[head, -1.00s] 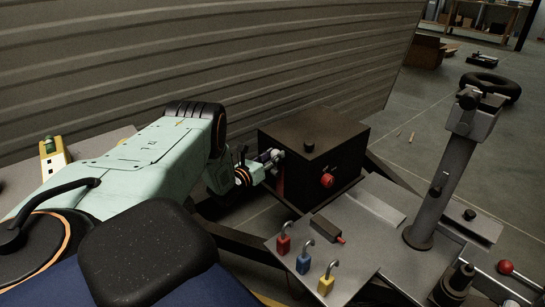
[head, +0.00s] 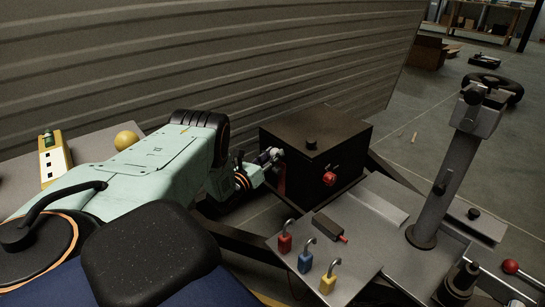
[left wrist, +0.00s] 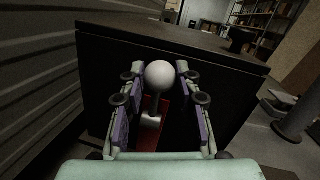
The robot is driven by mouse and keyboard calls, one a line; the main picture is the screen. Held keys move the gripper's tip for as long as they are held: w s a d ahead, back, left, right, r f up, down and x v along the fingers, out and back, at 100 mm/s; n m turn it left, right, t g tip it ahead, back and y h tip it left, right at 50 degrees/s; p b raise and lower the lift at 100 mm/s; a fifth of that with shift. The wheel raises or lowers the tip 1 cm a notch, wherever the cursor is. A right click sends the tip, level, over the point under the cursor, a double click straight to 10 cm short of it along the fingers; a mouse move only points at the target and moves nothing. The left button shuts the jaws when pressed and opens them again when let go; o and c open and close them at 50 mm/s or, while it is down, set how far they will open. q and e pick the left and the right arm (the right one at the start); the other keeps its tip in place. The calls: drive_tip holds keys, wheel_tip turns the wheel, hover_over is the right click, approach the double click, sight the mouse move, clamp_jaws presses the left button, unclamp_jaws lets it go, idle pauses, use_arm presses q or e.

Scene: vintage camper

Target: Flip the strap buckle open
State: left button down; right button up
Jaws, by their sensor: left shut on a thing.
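A black box (head: 315,152) stands on the frame beside the ribbed wall. On its near left face is a red strip (head: 282,180), which also shows in the left wrist view (left wrist: 147,138). A silver lever with a pale ball end (left wrist: 160,76) stands out from it, apparently the strap buckle's lever. My left gripper (left wrist: 161,82) is shut on this ball, its purple-padded fingers on either side. In the head view my left gripper (head: 266,163) is at the box's left face, and the fingers partly hide the lever. My right gripper is not in view.
Red, blue and yellow padlocks (head: 305,263) lie on a grey plate to the right. A metal post (head: 445,180) stands there. A yellow ball (head: 126,140) is at the left.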

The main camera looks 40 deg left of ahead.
use_arm(q)
drive_tip(key=c, duration=1)
unclamp_jaws()
drive_tip(key=shift+o, duration=0.2)
